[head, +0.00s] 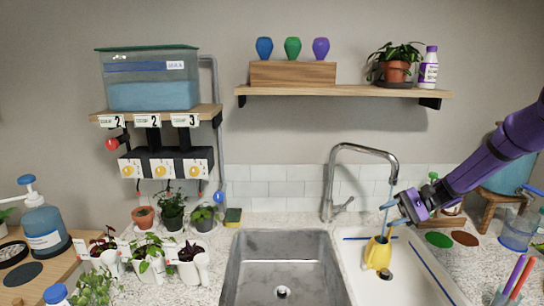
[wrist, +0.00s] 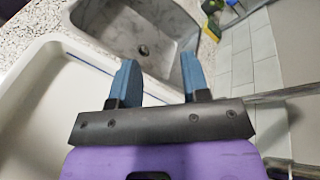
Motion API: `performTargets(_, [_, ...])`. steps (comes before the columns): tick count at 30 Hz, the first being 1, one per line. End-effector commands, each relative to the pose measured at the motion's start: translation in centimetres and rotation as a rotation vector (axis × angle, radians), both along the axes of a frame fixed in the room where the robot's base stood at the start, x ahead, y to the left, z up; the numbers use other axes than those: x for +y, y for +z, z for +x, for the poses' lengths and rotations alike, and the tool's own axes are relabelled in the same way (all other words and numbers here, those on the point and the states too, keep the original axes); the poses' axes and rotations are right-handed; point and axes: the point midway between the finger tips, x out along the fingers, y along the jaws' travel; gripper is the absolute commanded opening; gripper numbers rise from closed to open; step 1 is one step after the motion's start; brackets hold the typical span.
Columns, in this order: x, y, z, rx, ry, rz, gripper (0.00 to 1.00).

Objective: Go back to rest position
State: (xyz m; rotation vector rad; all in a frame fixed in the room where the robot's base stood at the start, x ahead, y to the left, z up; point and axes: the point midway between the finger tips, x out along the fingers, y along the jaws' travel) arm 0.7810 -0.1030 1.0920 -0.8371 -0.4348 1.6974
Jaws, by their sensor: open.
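My gripper (head: 402,207) is at the right in the head view, at the end of my purple arm, just right of the faucet spout and above the white drainboard. In the wrist view its two blue fingers (wrist: 160,78) stand apart with nothing between them. A yellow vessel (head: 377,254) stands on the drainboard below and left of the gripper, apart from it. A thin bluish line runs from under the spout toward this vessel; I cannot tell whether it is water.
The chrome faucet (head: 334,180) is close to the gripper, left of it. The grey sink (head: 283,245) is empty. Potted plants (head: 172,208) crowd the left counter. A shelf (head: 340,91) hangs above. Bottles and a wooden stand (head: 492,208) are under or behind my arm at right.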

Motion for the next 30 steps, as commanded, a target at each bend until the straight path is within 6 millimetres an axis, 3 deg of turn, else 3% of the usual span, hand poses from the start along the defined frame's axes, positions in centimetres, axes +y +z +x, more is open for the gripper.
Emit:
performTargets(3, [1.4,2.8,-1.9,-0.038,0.062,-0.120,0.43])
performTargets(13, [4.1,9.1,-7.7,-0.161,0.196,-0.430,0.43])
performTargets(30, [5.8,18.0,-19.6,-0.454,0.322,-0.889,0.43])
